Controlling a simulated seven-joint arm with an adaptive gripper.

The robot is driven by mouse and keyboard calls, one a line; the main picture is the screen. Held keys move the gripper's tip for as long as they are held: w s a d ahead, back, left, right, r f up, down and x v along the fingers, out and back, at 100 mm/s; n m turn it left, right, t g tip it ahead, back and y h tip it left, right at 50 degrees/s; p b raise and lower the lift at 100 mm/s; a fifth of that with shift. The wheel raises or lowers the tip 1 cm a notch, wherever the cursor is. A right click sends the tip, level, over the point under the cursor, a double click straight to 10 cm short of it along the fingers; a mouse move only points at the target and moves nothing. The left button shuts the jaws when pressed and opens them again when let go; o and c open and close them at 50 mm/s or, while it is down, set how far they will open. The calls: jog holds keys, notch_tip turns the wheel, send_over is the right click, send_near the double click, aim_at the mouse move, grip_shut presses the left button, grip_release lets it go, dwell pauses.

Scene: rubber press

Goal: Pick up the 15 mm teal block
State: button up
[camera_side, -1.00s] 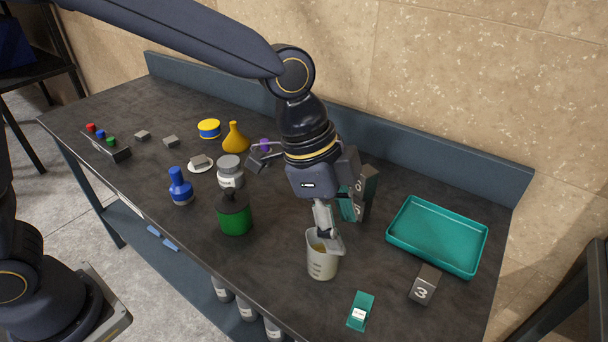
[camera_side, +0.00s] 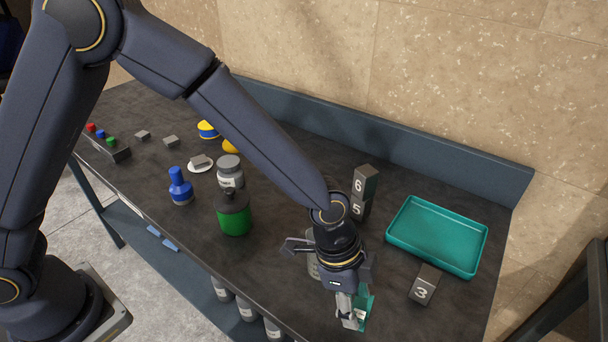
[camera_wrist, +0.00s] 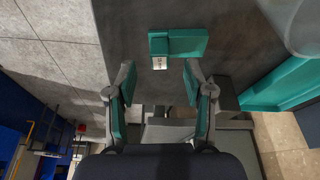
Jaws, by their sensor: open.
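The teal block (camera_side: 368,302) lies near the front edge of the dark table in the side view, partly hidden by my gripper. In the wrist view the teal block (camera_wrist: 186,42) is at the top centre, with a small white label (camera_wrist: 160,63) at its near side. My gripper (camera_side: 350,318) is low over the table at the block in the side view. In the wrist view my gripper (camera_wrist: 159,74) is open, its two teal-padded fingers apart with nothing held between them. The block appears just beyond the fingertips. I cannot tell the exact height above it.
A dark block marked 3 (camera_side: 424,288) and a teal tray (camera_side: 430,238) are to the right. Stacked blocks 6 and 5 (camera_side: 364,184) stand behind. A green bottle (camera_side: 234,218) is to the left.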

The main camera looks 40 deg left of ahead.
aim_at(361, 308)
jog(key=x, duration=0.2)
jog(key=shift+f, duration=0.4)
grip_shut()
jog(key=shift+d, duration=0.1)
